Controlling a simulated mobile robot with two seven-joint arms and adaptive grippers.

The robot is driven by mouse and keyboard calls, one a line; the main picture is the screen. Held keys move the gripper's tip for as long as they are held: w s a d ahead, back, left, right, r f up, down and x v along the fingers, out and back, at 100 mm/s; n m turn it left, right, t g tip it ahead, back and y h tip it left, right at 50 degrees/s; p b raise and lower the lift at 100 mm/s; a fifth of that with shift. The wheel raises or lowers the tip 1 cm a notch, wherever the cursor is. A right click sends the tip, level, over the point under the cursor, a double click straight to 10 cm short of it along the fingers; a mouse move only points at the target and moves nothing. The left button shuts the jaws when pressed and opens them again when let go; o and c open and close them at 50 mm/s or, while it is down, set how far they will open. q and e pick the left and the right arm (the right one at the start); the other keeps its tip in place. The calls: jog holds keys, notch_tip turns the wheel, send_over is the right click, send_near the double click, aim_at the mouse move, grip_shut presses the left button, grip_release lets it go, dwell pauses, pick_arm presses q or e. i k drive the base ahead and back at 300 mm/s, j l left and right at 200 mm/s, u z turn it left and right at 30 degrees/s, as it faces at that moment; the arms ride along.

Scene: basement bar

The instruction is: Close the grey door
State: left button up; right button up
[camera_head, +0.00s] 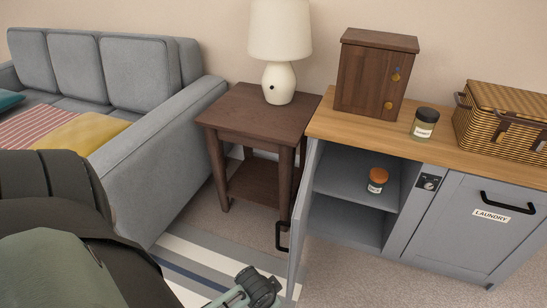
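The grey door (302,212) of the low cabinet stands open. It is hinged at the cabinet's left side, swings out towards me and shows nearly edge-on as a narrow strip. Its black handle (282,237) is on the outer face, to the left. The open compartment (335,215) shows one shelf. My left gripper (260,287) is low in the picture, left of the door's lower end and apart from the handle. Its fingers are too small and foreshortened to tell whether they are open. My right gripper is not in view.
An orange-lidded jar (377,181) stands on the inside shelf. A second grey door labelled LAUNDRY (455,222) is shut. A wooden side table (258,115) with a lamp stands close left of the open door. A grey sofa (170,130) is further left. Striped rug lies below.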

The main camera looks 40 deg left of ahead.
aim_at(299, 226)
jog(key=j+u, duration=0.25)
jog(key=j, duration=1.35)
jog(key=i, duration=0.1)
